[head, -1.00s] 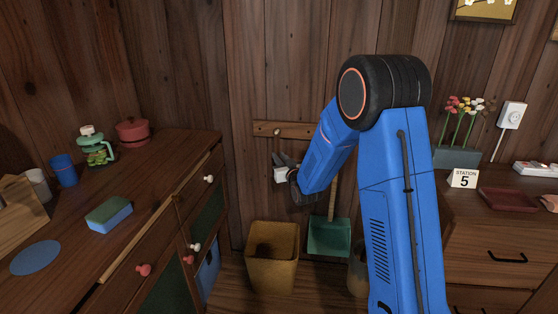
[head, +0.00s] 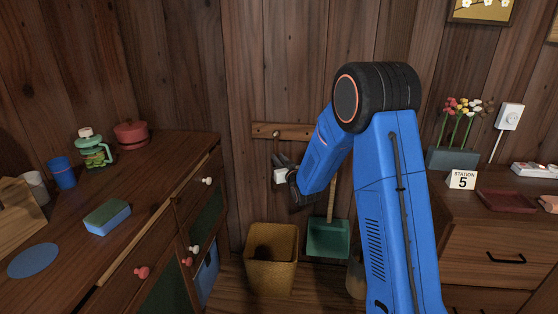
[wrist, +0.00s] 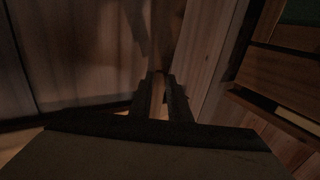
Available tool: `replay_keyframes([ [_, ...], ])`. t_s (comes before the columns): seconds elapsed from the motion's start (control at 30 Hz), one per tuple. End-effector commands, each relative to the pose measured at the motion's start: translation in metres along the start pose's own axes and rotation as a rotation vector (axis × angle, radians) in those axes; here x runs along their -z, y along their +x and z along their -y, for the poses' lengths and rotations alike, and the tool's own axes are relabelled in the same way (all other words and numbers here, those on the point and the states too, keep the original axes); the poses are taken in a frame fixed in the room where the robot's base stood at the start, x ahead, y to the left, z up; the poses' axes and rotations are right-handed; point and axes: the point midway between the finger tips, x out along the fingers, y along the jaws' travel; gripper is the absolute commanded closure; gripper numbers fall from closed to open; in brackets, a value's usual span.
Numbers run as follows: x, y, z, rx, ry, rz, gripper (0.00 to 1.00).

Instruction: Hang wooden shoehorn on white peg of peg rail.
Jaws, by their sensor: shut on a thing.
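The wooden peg rail (head: 266,129) is fixed low on the plank wall, its right end behind my arm. A small pale peg (head: 277,132) shows on it. My gripper (head: 279,160) is just below the rail, close to the wall. In the wrist view my gripper (wrist: 160,88) is shut on a narrow light-brown strip, the wooden shoehorn (wrist: 158,92). Most of the shoehorn is hidden or too dark to make out, and I cannot tell it apart in the head view. I cannot tell whether it touches the peg.
A wicker bin (head: 271,272) and a green dustpan (head: 328,239) stand below the gripper. A dark wooden cabinet (head: 150,215) is at left, with a sponge (head: 107,217) on top. A chest with a station sign (head: 462,180) is at right.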

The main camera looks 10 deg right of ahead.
Motion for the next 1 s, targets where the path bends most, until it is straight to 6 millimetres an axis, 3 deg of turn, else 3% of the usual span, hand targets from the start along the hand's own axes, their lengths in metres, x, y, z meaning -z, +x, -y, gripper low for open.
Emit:
replay_keyframes([
  [0.27,0.000,0.000,0.000,0.000,0.000,0.000,1.00],
  [0.3,0.000,0.000,0.000,0.000,0.000,0.000,0.74],
  [0.37,0.000,0.000,0.000,0.000,0.000,0.000,0.62],
  [0.77,0.000,-0.006,0.000,0.000,0.000,0.000,0.62],
  [1.0,0.000,-0.043,0.000,0.000,0.000,0.001,0.62],
])
